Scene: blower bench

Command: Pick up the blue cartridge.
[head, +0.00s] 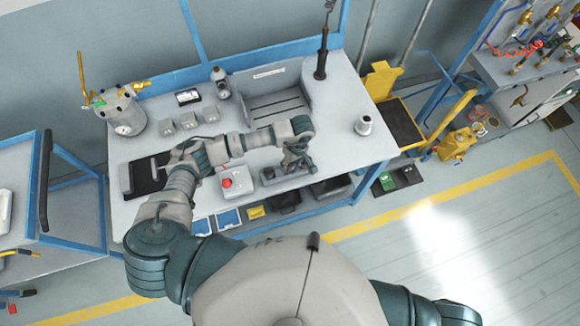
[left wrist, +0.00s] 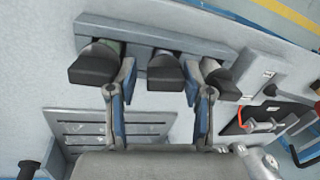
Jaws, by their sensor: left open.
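In the left wrist view a grey-blue rack (left wrist: 137,60) holds three black-capped cartridges in a row. The left cartridge (left wrist: 92,64) shows some dull green behind its cap. The middle cartridge (left wrist: 165,72) lies between the fingertips of my open left gripper (left wrist: 160,85), with its right side close to the right finger. The right cartridge (left wrist: 222,82) is partly behind that finger. My right gripper is out of view.
The bench's right part is mostly clear.

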